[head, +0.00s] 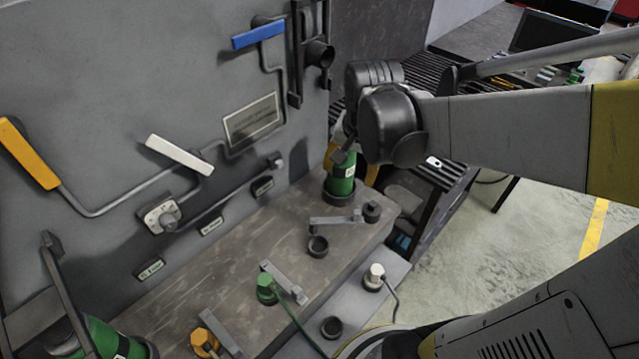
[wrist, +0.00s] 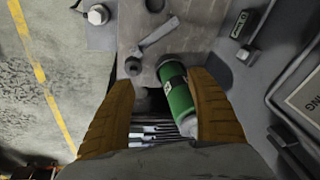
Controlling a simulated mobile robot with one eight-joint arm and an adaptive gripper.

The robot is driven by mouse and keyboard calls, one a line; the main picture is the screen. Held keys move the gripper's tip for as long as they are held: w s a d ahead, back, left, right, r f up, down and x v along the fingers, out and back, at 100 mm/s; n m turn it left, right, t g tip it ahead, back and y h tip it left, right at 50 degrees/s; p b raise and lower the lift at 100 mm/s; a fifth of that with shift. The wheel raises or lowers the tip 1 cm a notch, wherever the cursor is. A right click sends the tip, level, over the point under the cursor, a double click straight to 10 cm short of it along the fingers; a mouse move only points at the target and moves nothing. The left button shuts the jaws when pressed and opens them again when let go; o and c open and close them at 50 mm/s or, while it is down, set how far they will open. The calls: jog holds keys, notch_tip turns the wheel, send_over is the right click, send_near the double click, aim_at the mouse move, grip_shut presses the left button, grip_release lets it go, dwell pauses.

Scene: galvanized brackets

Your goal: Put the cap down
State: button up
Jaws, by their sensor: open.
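My gripper (wrist: 163,77) is open, with one orange-brown finger on each side in the wrist view. In the head view my wrist hides most of it. A green cylinder with a dark band (wrist: 177,92) lies between the fingers in that picture, close to the right one; contact cannot be told. The same green cylinder (head: 341,178) stands upright in a dark collar in the head view. A small black round cap-like piece (head: 371,211) sits on the bench by a flat grey bar, apart from my gripper; it also shows in the wrist view (wrist: 132,66). No cap shows in the fingers.
The grey bench (head: 225,262) carries an open black ring (head: 318,246), a green fitting (head: 267,288) and an orange fitting (head: 204,341). A panel with a blue handle (head: 258,36), a white handle (head: 179,155) and a yellow handle (head: 28,153) rises behind. Floor is open at right.

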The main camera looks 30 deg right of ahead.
jog(key=s+a+r+n+t, duration=0.2)
jog(key=s+a+n, duration=0.1)
jog(key=a+n, duration=0.2)
jog(key=s+a+r+n+t, duration=0.2)
jog(key=s+a+r+n, duration=0.1)
jog(key=a, duration=0.3)
jog(key=shift+s+a+r+n+y, duration=0.2)
jog(key=shift+n+y, duration=0.2)
jog(key=shift+n, duration=0.5)
